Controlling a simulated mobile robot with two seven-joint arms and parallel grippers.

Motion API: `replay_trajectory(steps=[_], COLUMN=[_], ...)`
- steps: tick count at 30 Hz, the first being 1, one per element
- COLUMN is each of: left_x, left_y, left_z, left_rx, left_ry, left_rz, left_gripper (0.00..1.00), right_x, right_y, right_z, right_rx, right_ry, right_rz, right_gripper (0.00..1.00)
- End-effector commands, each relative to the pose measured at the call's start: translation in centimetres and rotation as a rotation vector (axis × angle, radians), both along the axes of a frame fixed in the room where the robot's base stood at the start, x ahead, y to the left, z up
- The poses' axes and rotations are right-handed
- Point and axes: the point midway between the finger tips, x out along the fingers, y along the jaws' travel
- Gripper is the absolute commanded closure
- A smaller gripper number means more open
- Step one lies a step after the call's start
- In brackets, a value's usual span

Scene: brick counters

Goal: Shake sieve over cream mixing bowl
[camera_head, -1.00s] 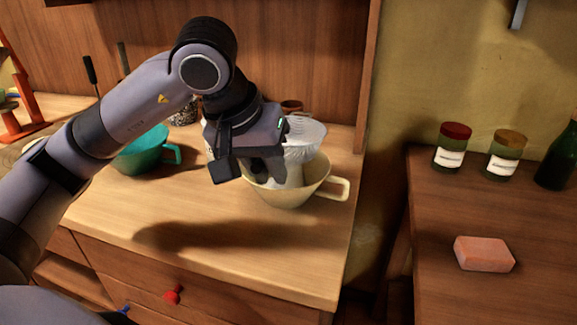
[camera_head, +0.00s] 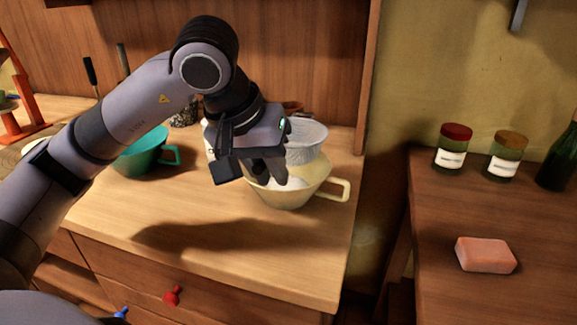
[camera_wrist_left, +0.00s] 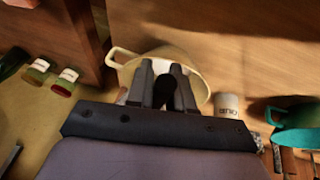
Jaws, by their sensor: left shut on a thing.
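The cream mixing bowl (camera_head: 287,200) stands upright on the wooden counter with its handle to the right. My left gripper (camera_head: 272,175) is over its left side, shut on the sieve's handle, seen as a dark rounded end between the fingers in the left wrist view (camera_wrist_left: 164,92). The sieve (camera_head: 308,142), a pale mesh cup, is held above the bowl's back part. White material (camera_head: 285,183) shows inside the bowl, partly hidden by the gripper. The bowl (camera_wrist_left: 203,82) also shows behind the fingers in the wrist view. My right gripper is not in view.
A teal bowl (camera_head: 145,155) stands left of the cream bowl, partly behind my arm. A white labelled canister (camera_wrist_left: 228,105) is close beside the cream bowl. Two jars, a bottle and a pink block (camera_head: 485,255) are on the right counter. The counter front is clear.

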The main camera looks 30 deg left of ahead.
Motion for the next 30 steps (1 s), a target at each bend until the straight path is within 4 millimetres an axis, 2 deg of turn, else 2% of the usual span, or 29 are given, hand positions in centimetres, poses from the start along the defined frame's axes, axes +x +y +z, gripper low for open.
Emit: replay_trajectory(steps=[2,9,11,18,20,27,30], left_x=[0.1,-0.5,-0.5,0.1,0.1,-0.5,-0.5], left_y=[-0.6,2.2,2.3,-0.4,-0.5,2.2,1.9], left_z=[0.1,-0.2,0.0,0.2,0.1,-0.2,0.1], left_rx=[0.0,0.002,0.0,0.0,0.001,0.001,0.0], left_ry=[-0.002,-0.001,-0.001,0.0,-0.001,-0.001,-0.001], left_rz=[0.001,0.008,0.003,-0.002,0.001,0.007,0.0], left_gripper=[1.0,1.0,1.0,1.0,1.0,1.0,1.0], right_x=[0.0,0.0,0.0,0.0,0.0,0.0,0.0], right_y=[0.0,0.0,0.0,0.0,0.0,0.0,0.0], right_z=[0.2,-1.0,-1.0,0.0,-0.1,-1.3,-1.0], right_rx=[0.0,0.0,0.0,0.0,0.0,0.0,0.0], right_ry=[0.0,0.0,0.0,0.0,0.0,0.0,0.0], right_rz=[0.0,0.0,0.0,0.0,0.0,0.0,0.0], right_gripper=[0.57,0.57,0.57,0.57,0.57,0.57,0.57])
